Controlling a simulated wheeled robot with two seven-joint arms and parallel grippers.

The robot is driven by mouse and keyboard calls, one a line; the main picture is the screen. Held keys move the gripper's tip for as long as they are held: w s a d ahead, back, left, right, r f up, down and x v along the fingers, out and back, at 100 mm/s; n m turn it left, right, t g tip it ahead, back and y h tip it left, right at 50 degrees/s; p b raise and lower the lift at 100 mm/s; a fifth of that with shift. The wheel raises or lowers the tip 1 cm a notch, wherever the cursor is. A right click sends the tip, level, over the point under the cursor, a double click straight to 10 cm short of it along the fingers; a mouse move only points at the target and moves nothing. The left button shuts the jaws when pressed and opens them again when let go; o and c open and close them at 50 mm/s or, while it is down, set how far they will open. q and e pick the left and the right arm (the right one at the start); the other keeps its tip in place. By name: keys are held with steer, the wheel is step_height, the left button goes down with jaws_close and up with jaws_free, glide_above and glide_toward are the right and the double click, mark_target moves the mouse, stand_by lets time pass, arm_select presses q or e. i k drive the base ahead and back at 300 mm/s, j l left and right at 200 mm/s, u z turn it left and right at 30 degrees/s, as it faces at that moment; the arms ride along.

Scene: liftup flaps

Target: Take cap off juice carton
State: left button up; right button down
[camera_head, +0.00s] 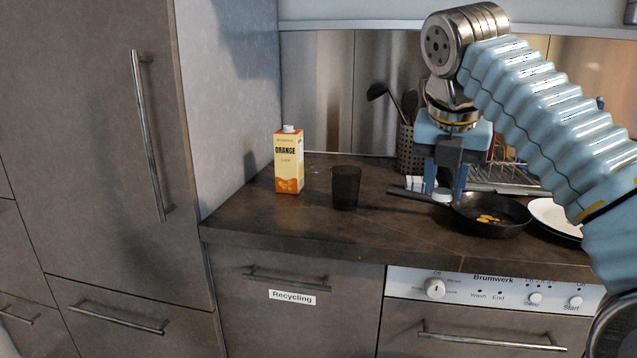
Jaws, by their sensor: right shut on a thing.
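The juice carton (288,165), yellow and orange with "ORANGE" on it, stands upright on the dark counter near the side wall. A small white piece shows on its top; I cannot tell whether this is a cap or a bare spout. My right gripper (444,193) points down over the counter, well to the right of the carton. It is shut on a small white round piece (442,196) that looks like a cap, held between the fingertips near the pan's handle. My left gripper is not in view.
A dark glass (346,187) stands right of the carton. A black pan (490,226) with food, a white plate (555,215), a dish rack (507,181) and a utensil holder (408,150) crowd the right. The counter's front left (270,226) is clear.

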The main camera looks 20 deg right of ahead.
mark_target(288, 141)
steer(key=i, duration=0.9)
